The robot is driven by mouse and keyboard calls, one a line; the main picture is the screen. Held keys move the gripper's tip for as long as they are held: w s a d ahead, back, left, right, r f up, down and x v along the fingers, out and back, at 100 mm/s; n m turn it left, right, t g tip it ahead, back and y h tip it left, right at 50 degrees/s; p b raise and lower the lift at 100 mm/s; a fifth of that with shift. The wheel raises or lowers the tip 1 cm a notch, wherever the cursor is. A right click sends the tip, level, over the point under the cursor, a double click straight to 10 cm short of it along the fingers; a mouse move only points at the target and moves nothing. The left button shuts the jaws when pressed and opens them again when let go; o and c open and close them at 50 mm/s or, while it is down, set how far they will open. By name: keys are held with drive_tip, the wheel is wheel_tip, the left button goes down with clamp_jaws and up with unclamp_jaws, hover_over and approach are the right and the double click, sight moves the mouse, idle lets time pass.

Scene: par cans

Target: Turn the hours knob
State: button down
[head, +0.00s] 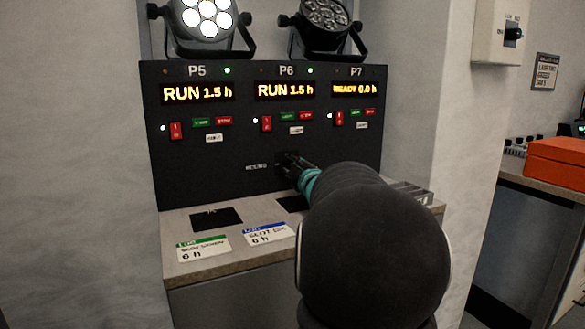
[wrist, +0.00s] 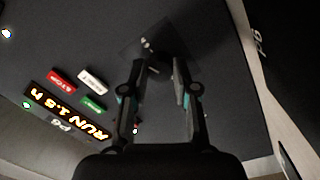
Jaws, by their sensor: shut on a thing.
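The black control panel (head: 220,180) has three sections, P5, P6 and P7. The P5 display (head: 197,92) and P6 display (head: 285,90) both read RUN 1.5 h; the P7 display (head: 354,89) reads READY 0.0 h. The dark hours knob (wrist: 160,68) sits low on the panel, right of a small white label (head: 256,168) too blurred to read fully. My gripper (head: 289,163) is shut on the knob, its fingers on either side in the wrist view (wrist: 160,80). My arm and fingers hide most of the knob in the head view.
A shelf (head: 190,262) below the panel holds a green-edged card (head: 203,248) and a blue-edged card (head: 267,234), both marked 6 h. Above stand a lit par can (head: 207,15) and a dark one (head: 325,18). An orange case (head: 556,165) lies on the right counter.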

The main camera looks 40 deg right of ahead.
drive_tip(key=c, duration=0.9)
unclamp_jaws()
drive_tip(key=v, duration=1.2)
drive_tip(key=shift+f, duration=0.1)
